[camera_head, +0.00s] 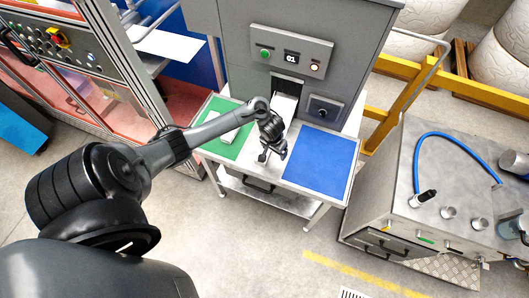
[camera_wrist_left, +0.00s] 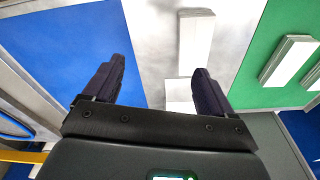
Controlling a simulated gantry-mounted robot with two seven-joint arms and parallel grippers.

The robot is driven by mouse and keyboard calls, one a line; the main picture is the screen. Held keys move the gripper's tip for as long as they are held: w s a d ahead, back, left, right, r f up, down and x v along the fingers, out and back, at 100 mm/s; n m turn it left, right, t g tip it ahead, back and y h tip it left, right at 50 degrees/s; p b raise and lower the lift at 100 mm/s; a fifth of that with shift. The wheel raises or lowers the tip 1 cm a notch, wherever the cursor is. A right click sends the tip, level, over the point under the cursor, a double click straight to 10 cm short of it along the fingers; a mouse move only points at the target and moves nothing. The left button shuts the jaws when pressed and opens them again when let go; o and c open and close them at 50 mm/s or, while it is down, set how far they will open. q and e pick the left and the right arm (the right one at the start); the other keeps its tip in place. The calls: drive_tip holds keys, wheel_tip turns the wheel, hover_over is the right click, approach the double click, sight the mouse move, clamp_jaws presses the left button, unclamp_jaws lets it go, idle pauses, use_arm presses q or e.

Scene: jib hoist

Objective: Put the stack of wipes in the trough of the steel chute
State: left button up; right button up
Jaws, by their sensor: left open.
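White blocks that look like stacks of wipes lie on the table. One white stack (camera_head: 230,135) is on the green mat in the head view; the left wrist view shows a white stack (camera_wrist_left: 289,60) there. Another white block (camera_wrist_left: 196,40) lies on the bare steel strip between the mats, mostly hidden by my gripper in the head view. A pale chute (camera_head: 285,106) comes out of the cabinet opening; I cannot make out its trough. My left gripper (camera_head: 272,154) is open and empty above the steel strip, fingers pointing down. My right gripper is out of view.
The green mat (camera_head: 217,144) is on the left of the table and the blue mat (camera_head: 315,160) on the right. The grey cabinet (camera_head: 222,60) stands behind. A steel bench (camera_head: 450,220) with a blue hose is at the right. The blue mat is clear.

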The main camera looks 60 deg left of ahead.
use_arm(q)
drive_tip(key=a+n, duration=0.1)
drive_tip(key=a, duration=0.1)
drive_tip(key=s+a+f+n+g+b, duration=0.1)
drive_tip(key=a+f+n+b, duration=0.1)
drive_tip(key=a, duration=0.1)
drive_tip(key=shift+s+a+f+h, duration=0.25)
drive_tip(key=shift+a+h, duration=0.1)
drive_tip(key=shift+h, duration=0.05)
drive_tip(key=shift+w+a+f+b, duration=0.1)
drive_tip(key=shift+f+b, duration=0.45)
drive_tip(key=shift+f, duration=1.05)
drive_tip(key=shift+w+a+f+b, duration=0.1)
drive_tip(key=shift+f+b, duration=0.45)
drive_tip(key=shift+f, duration=1)
drive_tip(key=c, duration=1.3)
drive_tip(key=shift+o, duration=0.2)
drive_tip(key=shift+r, duration=0.1)
